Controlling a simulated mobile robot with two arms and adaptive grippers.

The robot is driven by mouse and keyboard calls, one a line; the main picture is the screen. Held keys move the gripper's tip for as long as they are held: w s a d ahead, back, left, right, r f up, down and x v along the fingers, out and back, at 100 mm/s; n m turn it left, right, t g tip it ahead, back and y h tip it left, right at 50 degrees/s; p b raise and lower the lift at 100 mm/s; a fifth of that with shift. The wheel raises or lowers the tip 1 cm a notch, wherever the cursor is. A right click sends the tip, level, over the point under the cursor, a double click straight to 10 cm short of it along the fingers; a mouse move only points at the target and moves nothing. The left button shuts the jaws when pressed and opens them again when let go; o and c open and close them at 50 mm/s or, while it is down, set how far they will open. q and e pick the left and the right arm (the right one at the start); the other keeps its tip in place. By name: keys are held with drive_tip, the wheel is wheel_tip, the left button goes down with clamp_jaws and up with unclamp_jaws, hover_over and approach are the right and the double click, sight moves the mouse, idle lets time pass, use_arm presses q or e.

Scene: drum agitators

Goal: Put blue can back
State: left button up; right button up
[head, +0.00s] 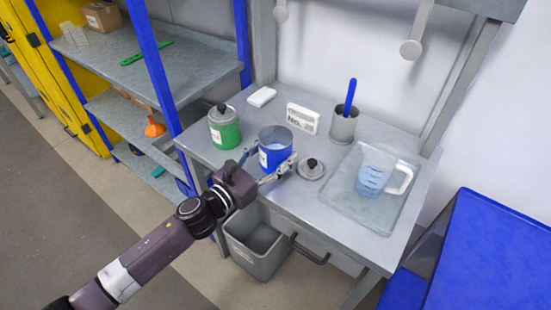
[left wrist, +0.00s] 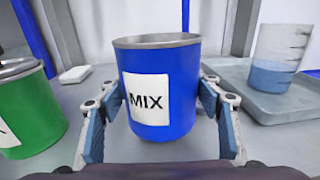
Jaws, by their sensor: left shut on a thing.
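The blue can (head: 272,150) stands upright and open-topped near the front edge of the grey bench. In the left wrist view the blue can (left wrist: 160,92) shows a white "MIX" label. My left gripper (head: 268,166) is shut on it, with one finger on each side; the same gripper shows in the left wrist view (left wrist: 163,110). A round grey lid with a dark knob (head: 311,168) lies on the bench just right of the can. I cannot tell whether the can's base touches the bench. My right gripper is not in view.
A lidded green can (head: 224,128) stands left of the blue can. A clear tray (head: 347,207) with a measuring jug (head: 373,172) is at the right. A "No. 28" sign (head: 302,118), a holder with a blue handle (head: 344,125) and a white block (head: 262,97) stand behind. A grey bin (head: 262,263) is below.

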use_arm(q)
wheel_tip(320, 180, down, 2)
drive_tip(key=shift+f, duration=0.1)
drive_tip(key=o, duration=1.6)
drive_tip(key=shift+c, duration=0.2)
